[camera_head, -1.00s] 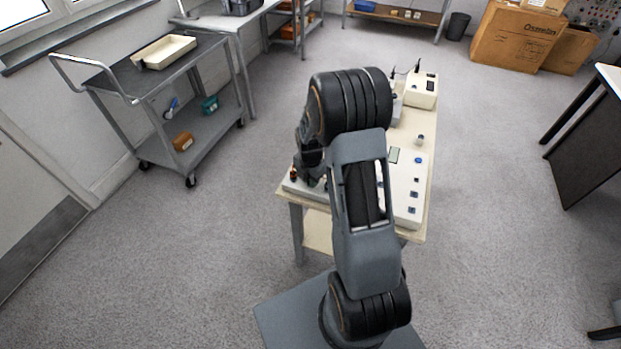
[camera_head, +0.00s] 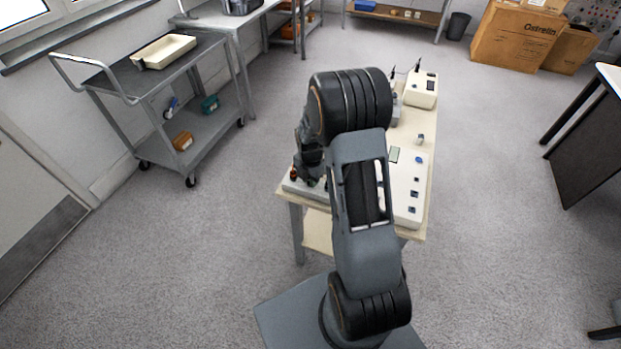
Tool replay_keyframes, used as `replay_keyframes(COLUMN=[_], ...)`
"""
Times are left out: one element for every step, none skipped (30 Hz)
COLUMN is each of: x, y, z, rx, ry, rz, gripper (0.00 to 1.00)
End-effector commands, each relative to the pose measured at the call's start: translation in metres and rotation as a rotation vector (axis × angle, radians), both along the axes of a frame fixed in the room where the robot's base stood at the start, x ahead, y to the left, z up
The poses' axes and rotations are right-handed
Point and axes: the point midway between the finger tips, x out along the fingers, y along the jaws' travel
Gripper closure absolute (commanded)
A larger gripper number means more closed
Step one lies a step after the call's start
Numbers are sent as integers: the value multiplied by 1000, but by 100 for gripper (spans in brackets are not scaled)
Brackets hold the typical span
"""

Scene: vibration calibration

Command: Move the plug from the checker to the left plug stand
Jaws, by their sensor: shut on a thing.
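My gripper (camera_head: 311,175) is low over the near left corner of the cream table, partly hidden behind my arm. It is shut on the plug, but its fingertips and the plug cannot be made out. A pale low block (camera_head: 290,185), perhaps a plug stand, lies under and beside the gripper. A small reddish-brown and black piece (camera_head: 294,173) stands upright on it, just left of the gripper. A cream box with a small display and several buttons (camera_head: 405,188), perhaps the checker, is right of my arm and partly covered by it.
The cream table (camera_head: 424,215) also holds a cream device (camera_head: 421,91) at its far end and a small pale piece (camera_head: 420,139) at mid-length. A grey cart (camera_head: 112,82) with a tray stands at the left. The floor between is clear.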

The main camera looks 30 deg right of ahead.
Motion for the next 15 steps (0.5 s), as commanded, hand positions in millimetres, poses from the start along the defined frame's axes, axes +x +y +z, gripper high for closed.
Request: replay_keyframes(x=[0,0,0,0,0,0,0,0,0,0,0,0,0,0,0], y=[0,0,0,0,0,0,0,0,0,0,0,0,0,0,0], z=[0,0,0,-1,-1,-1,-2,-2,-2,-2,-2,-2,-2,-2,-2], rx=[0,0,0,0,0,0,0,0,0,0,0,0,0,0,0], ry=[0,0,0,0,0,0,0,0,0,0,0,0,0,0,0], rz=[0,0,0,0,0,0,0,0,0,0,0,0,0,0,1], gripper=[100,100,100,100,100,100,100,100,100,100,100,100,100,100,73])
